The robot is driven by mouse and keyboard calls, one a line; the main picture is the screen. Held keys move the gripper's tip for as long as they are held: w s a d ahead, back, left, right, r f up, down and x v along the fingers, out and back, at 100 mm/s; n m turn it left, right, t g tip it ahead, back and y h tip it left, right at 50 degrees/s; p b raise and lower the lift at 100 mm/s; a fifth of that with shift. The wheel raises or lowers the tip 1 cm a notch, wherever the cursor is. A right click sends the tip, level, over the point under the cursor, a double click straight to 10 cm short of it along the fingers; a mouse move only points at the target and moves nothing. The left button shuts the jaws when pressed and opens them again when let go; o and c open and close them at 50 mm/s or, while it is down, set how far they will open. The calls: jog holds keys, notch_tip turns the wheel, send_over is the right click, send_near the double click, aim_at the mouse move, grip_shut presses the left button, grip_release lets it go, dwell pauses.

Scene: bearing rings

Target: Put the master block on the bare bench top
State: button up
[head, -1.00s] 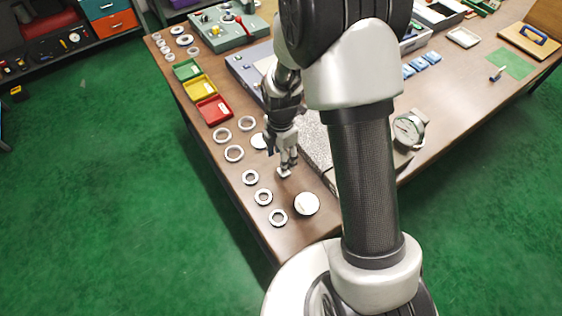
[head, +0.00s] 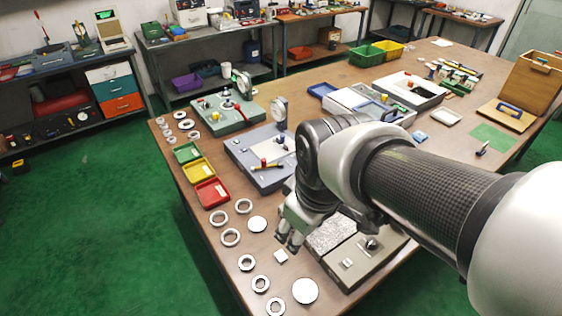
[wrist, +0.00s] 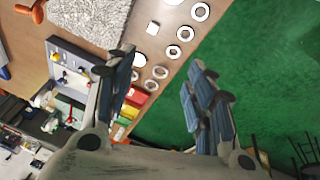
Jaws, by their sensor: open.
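A small pale block (head: 281,256), which I take to be the master block, lies on the bare brown bench top (head: 262,262), between the rings and the speckled plate. My gripper (head: 289,240) is just above and behind it in the head view, open, with nothing visible between its fingers. In the wrist view the block (wrist: 153,28) lies on the wood apart from the open fingers of my gripper (wrist: 163,62). Another small pale block (head: 347,263) sits on the grey base beside the speckled plate.
Several bearing rings (head: 246,263) lie along the bench's left edge. A white disc (head: 305,290) is near the block. The speckled plate (head: 331,232) and grey base (head: 372,270) are to the right. Red, yellow and green trays (head: 212,193) stand farther back.

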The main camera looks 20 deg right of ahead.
jog(key=s+r+m+t, duration=0.1)
jog(key=s+r+m, duration=0.1)
jog(key=s+m, duration=0.4)
jog(key=shift+s+r, duration=0.25)
jog(key=shift+s, duration=0.6)
jog(key=shift+d, duration=0.15)
dwell(0.4)
